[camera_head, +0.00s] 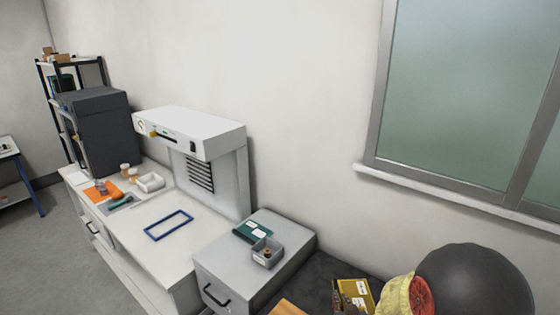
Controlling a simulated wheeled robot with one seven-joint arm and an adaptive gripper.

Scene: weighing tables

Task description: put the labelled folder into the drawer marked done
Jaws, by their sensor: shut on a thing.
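A teal folder (246,233) with white labels lies on top of a grey drawer unit (290,238), partly behind a small grey tray. A yellow folder (361,288) with a white label shows at the bottom edge, partly covered by a brown object. I cannot tell which is the task's folder. The grey unit has a drawer front with a dark handle (215,298); it looks shut. Another handled drawer (92,228) is in the white bench at left. I read no "done" mark on either. My gripper and what it holds cannot be made out in this view.
A large dark rounded shape (475,280) and a yellow and red object (409,296) block the lower right. The small tray (267,253) holds a little item. A blue frame (169,225) lies on the white bench below a white hooded apparatus (190,130).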

